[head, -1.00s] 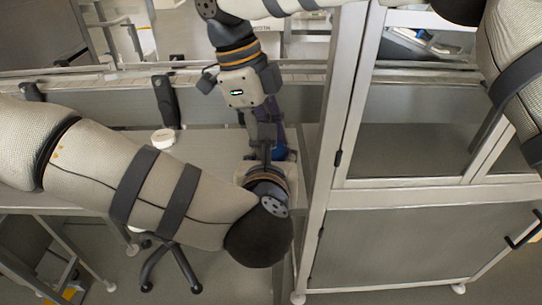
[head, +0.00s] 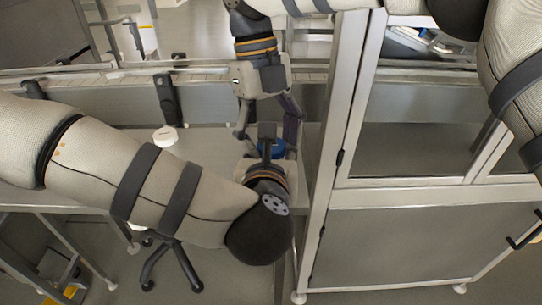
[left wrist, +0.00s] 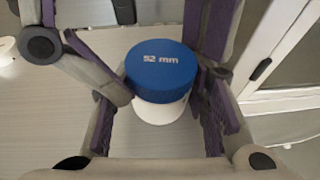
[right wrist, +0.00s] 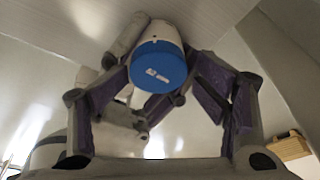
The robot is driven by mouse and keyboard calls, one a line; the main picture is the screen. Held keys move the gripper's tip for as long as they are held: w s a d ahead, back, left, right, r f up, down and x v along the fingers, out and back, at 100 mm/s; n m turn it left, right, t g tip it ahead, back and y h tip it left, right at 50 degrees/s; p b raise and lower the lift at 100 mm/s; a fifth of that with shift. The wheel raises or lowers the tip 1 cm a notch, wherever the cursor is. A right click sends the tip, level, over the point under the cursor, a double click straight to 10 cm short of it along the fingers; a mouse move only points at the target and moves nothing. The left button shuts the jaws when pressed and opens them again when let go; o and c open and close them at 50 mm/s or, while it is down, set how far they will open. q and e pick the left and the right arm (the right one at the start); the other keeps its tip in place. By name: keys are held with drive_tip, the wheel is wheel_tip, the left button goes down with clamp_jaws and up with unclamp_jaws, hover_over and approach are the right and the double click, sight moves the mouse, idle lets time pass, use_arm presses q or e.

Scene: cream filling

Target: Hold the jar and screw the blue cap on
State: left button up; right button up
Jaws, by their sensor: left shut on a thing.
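The white jar (left wrist: 160,110) stands upright on the table, with the blue cap (left wrist: 158,68), marked "52 mm", on its top. I cannot tell how tightly the cap sits. My left gripper (left wrist: 165,105) is shut on the jar's body from the near side. In the head view the left arm hides most of the jar, and only part of the blue cap (head: 272,148) shows. My right gripper (head: 267,140) comes from above, its fingers spread on either side of the cap.
A white round container (head: 165,137) stands on the table (head: 195,148) to the left. A metal-framed cabinet (head: 410,150) rises close on the right. A conveyor rail (head: 115,100) runs behind the table.

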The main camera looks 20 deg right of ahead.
use_arm(q)
drive_tip(key=shift+s+d+r, duration=0.1)
drive_tip(key=shift+s+d, duration=0.05)
drive_tip(key=shift+d, duration=0.1)
use_arm(e)
drive_tip(key=shift+w+r, duration=0.1)
use_arm(q)
drive_tip(key=shift+a, duration=0.1)
use_arm(e)
drive_tip(key=v, duration=0.8)
use_arm(q)
drive_tip(key=o, duration=1.4)
drive_tip(key=shift+c, duration=0.2)
drive_tip(key=v, duration=1.2)
